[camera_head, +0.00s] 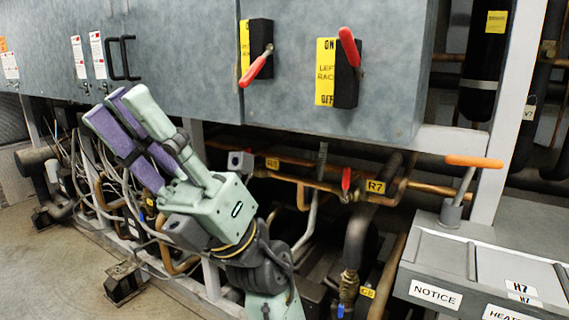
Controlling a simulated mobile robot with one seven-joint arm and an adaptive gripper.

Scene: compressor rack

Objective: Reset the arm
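My gripper (114,106) is at left of centre in the head view, in front of the grey cabinet's lower edge. Its two long fingers, pale green and purple, lie side by side and point up and to the left. From this angle I cannot tell whether there is a gap between them. Nothing is seen held in them. My arm rises from the bottom of the picture, bent, with the pale green wrist (225,208) before the pipes. The rest of the arm is out of view.
The grey cabinet (180,50) carries two red-handled switches (257,68) (347,60) and a black handle (122,58). Copper pipes (300,180) and hoses run below. An orange-handled lever (474,161) stands on a grey box (440,250) at right. Floor (50,270) shows at lower left.

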